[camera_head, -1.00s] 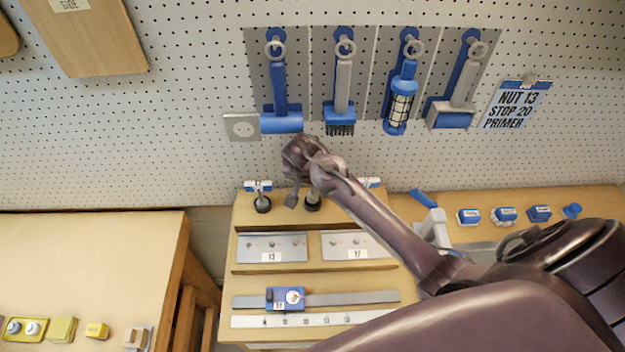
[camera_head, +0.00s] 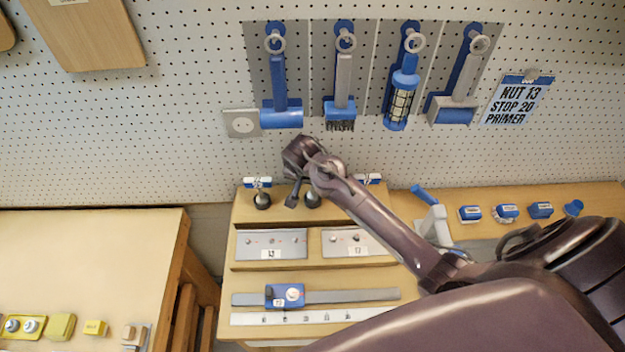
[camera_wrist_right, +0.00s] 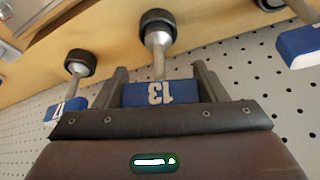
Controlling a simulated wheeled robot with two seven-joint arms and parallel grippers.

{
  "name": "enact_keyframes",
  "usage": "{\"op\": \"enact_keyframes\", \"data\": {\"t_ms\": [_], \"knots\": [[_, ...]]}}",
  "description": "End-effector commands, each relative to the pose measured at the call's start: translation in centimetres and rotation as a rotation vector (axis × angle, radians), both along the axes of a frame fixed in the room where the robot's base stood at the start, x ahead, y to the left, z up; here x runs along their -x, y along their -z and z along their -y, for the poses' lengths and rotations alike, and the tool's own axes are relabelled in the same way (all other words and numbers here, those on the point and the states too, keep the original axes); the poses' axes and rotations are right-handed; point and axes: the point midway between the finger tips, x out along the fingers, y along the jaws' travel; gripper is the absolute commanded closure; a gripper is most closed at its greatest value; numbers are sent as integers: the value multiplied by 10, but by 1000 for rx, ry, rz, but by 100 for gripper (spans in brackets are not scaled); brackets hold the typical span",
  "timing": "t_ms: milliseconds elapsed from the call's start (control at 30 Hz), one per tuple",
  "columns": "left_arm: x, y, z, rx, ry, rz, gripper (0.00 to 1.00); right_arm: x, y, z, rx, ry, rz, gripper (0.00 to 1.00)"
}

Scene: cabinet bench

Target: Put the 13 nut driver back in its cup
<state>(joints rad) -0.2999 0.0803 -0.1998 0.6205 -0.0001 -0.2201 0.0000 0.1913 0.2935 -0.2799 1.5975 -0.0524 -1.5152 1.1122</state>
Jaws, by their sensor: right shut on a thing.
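The 13 nut driver has a blue handle block (camera_wrist_right: 160,93) with an upside-down white "13" and a metal shaft. My right gripper (camera_wrist_right: 160,85) is shut on this handle, one finger on each side. The shaft runs to a black round cup (camera_wrist_right: 157,20), and its wider metal end appears to be within the cup's rim; how deep it sits I cannot tell. In the head view my right gripper (camera_head: 293,198) is over the bench's back shelf, beside a black cup (camera_head: 313,202), and the 13 handle is hidden. My left gripper is not in view.
Another driver's blue handle (camera_wrist_right: 68,108) stands in a cup at the wrist view's left; another blue handle (camera_wrist_right: 302,45) is at its right. The pegboard (camera_head: 180,140) rises close behind. Labelled grey plates (camera_head: 271,246) lie on the step in front.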

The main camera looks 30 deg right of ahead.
Motion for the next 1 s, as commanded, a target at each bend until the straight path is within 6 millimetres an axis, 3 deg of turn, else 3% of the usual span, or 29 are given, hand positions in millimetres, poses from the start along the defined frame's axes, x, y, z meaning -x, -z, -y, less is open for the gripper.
{"op": "enact_keyframes", "data": {"t_ms": [733, 767, 933, 1000], "knots": [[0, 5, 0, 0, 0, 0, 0, 0, 10, 0, 0, 0, 1, 66], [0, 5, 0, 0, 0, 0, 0, 0, 10, 0, 0, 0, 1, 34], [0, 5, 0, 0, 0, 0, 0, 0, 10, 0, 0, 0, 1, 11], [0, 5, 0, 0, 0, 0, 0, 0, 10, 0, 0, 0, 1, 9]]}}
